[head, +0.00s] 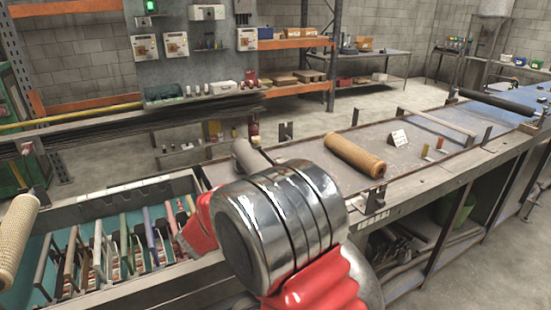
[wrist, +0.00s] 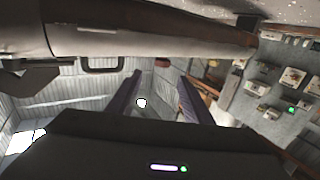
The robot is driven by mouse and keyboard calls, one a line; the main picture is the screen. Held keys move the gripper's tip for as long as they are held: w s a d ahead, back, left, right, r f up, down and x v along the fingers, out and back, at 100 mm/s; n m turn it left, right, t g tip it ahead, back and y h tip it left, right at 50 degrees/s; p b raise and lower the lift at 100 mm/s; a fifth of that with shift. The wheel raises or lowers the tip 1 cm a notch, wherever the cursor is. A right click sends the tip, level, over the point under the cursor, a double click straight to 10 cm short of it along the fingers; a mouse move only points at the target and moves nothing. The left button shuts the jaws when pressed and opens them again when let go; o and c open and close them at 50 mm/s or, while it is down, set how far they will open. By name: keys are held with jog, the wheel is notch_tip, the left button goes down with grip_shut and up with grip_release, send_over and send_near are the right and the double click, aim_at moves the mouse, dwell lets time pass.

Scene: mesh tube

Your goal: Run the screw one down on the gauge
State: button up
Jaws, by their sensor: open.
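I cannot pick out the screw one or the gauge for certain. A tan mesh-like tube (head: 355,156) lies on the grey bench top, right of centre in the head view. Another tan mesh-like tube (head: 18,240) shows at the left edge. My silver and red arm fills the middle of the head view and hides part of the bench behind it. My gripper (wrist: 159,88) shows in the wrist view as two dark fingers set apart, with nothing seen between them. The gripper's place relative to the tubes cannot be told.
A teal-lined tray (head: 30,283) with several upright coloured pieces stands at the lower left. A small white card (head: 399,138) and short dark uprights stand on the bench. A dark roller (head: 497,101) lies farther right. Bare bench top shows beyond the tan tube.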

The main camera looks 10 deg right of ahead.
aim_at(280, 161)
jog(key=shift+w+a, duration=0.15)
jog(key=shift+w, duration=0.05)
jog(key=shift+w, duration=0.1)
jog(key=x, duration=1.3)
jog(key=shift+w+d, duration=0.15)
jog(key=shift+d, duration=0.1)
jog(key=c, duration=1.1)
jog(key=shift+o, duration=0.2)
jog(key=shift+a, duration=0.2)
jog(key=shift+d, duration=0.1)
